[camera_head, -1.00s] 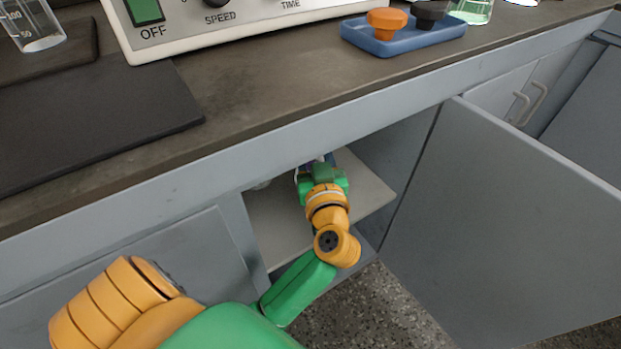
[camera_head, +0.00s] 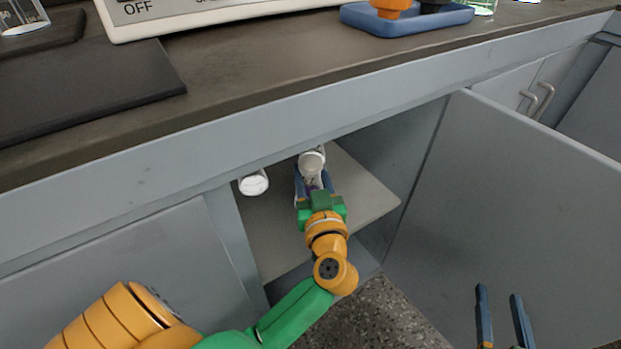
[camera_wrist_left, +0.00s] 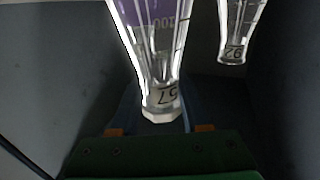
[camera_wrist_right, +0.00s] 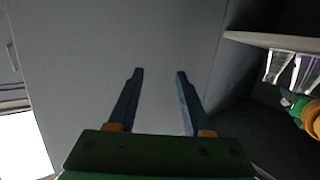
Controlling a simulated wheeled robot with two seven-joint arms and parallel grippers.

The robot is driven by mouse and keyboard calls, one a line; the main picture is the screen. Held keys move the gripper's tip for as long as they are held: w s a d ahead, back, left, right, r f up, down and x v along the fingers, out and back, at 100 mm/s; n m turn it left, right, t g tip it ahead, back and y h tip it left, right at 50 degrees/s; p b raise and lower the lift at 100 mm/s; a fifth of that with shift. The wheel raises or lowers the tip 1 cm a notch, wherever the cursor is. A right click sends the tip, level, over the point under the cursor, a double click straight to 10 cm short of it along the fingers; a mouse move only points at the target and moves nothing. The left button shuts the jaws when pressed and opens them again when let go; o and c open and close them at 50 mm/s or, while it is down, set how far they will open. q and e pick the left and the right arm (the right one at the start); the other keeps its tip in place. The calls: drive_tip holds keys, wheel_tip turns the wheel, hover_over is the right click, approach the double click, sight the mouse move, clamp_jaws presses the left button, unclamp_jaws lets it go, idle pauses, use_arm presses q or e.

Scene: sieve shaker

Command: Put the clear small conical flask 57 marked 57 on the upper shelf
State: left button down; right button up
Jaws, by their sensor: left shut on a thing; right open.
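The small conical flask 57 (camera_wrist_left: 163,95) is clear glass with purple contents, its mark upside down in the left wrist view. Its pale rim (camera_head: 312,160) shows in the head view, inside the open cupboard over the grey upper shelf (camera_head: 365,195). My left gripper (camera_head: 313,183) is shut on the flask at its neck. In the right wrist view the flask (camera_wrist_right: 306,74) appears upright, with its base at or very near the shelf (camera_wrist_right: 272,40); I cannot tell if they touch. My right gripper (camera_head: 502,298) is open and empty, before the cupboard door; it also shows in the right wrist view (camera_wrist_right: 159,75).
Another clear flask (camera_head: 253,184) stands left of the held one, with a small gap; it shows at right in the left wrist view (camera_wrist_left: 238,30). The open door (camera_head: 520,200) bounds the right side. The shelf's right part is bare. The worktop (camera_head: 250,85) overhangs.

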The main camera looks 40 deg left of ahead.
use_arm(q)
drive_tip(key=shift+f, duration=0.25)
use_arm(e)
drive_tip(key=r, duration=0.1)
drive_tip(key=r+t, duration=0.2)
drive_tip(key=shift+w+a+y, duration=0.2)
drive_tip(key=shift+a+y, duration=0.05)
drive_tip(key=shift+y, duration=0.15)
use_arm(q)
drive_tip(key=shift+c, duration=1.8)
unclamp_jaws()
drive_tip(key=shift+f, duration=0.15)
use_arm(e)
drive_tip(key=shift+f, duration=0.1)
